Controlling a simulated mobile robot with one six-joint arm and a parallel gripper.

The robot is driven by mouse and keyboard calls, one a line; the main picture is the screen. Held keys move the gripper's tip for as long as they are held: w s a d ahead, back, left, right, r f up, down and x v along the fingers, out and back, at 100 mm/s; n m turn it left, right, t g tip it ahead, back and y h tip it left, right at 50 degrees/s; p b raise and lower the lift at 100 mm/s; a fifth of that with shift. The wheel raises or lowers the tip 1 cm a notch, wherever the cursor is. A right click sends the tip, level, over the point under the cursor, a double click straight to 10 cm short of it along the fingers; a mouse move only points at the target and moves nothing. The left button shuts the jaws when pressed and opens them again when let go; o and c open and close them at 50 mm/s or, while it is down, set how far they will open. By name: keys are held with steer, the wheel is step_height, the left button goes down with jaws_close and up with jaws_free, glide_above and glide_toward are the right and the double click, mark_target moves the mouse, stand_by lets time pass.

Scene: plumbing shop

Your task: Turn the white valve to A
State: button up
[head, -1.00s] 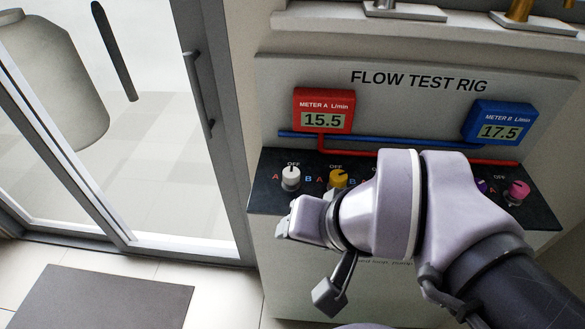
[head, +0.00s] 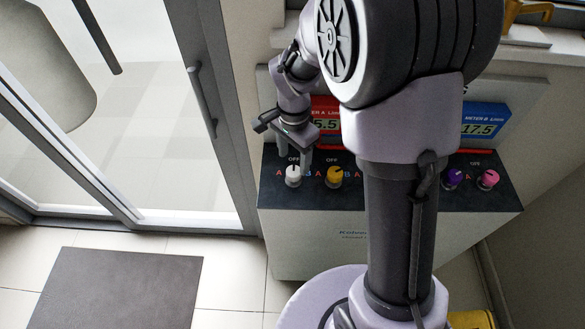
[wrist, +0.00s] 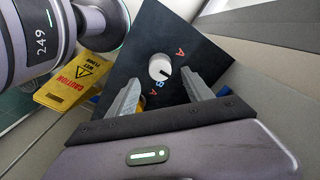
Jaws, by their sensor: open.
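The white valve (head: 293,175) is a small round knob at the left end of the dark sloped panel. A red A is at its left, OFF above and a blue B at its right; its dark mark seems to point up towards OFF. In the wrist view, the white valve (wrist: 159,67) sits just beyond and between the fingertips, with its dark mark towards the lower right. My gripper (head: 298,158) is over the panel just above the valve. In the wrist view, my gripper (wrist: 165,88) is open and empty, apart from the knob.
A yellow valve (head: 334,176) stands close at the right, with purple (head: 453,177) and pink (head: 488,179) valves further right. The red meter A (head: 325,112) and blue meter B (head: 485,119) are behind. A yellow caution sign (wrist: 76,80) shows in the wrist view.

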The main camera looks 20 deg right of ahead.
mark_target(294, 171)
step_height(294, 171, down, 5)
steer(key=shift+f+b, duration=0.1)
steer(key=shift+b, duration=0.5)
steer(key=shift+c, duration=0.2)
jaws_close()
steer(key=n+p, duration=0.1)
steer(key=n, duration=0.4)
steer(key=shift+n+p, duration=0.3)
steer(key=shift+n, duration=0.1)
steer(key=n+p, duration=0.1)
steer(key=n, duration=0.4)
steer(key=shift+n+p, duration=0.3)
steer(key=shift+n, duration=0.4)
